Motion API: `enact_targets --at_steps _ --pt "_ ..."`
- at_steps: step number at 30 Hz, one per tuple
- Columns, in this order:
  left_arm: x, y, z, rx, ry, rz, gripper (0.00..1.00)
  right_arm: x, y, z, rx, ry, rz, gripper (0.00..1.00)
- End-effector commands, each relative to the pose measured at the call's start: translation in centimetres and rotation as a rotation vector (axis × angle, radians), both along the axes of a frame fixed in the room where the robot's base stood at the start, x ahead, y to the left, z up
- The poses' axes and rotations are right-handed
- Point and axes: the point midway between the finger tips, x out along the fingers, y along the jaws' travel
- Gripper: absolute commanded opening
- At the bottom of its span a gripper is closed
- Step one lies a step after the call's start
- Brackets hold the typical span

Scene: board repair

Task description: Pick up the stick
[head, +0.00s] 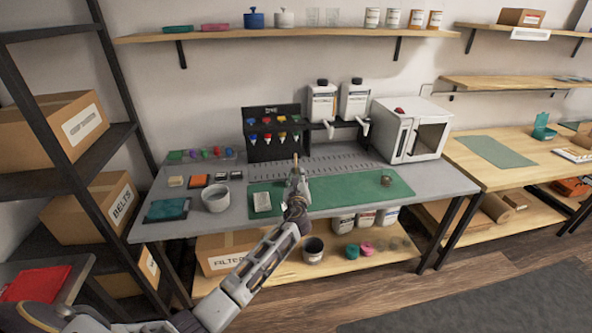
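My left arm reaches in from the lower left to the grey workbench (340,169). My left gripper (297,174) is above the green mat (350,187), its tips pointing toward the back of the bench. The fingers look close together, but they are too small to tell whether they are open, shut or holding something. I cannot make out a stick for certain; a thin upright sliver shows at the gripper's tip. My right gripper is not in view.
A white pad (262,202) and a small round brown item (386,181) lie on the mat. A white cup (216,198) and teal tray (167,210) stand left. A black tool rack (258,150) and white oven-like box (411,128) stand behind. The mat's right half is mostly clear.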

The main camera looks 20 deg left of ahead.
Motion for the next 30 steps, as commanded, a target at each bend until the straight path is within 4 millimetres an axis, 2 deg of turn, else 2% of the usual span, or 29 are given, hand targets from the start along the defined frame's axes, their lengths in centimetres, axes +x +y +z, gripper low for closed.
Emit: enact_targets --at_steps 3,10,30 --pt "0.15 0.01 -0.04 0.15 0.042 -0.009 0.35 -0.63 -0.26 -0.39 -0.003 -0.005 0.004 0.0" --pt "0.26 -0.05 -0.02 0.33 0.094 -0.019 0.35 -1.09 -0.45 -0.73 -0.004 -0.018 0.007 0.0" --pt "0.23 -0.42 -0.07 0.357 0.102 -0.02 0.35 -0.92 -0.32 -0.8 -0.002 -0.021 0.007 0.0"
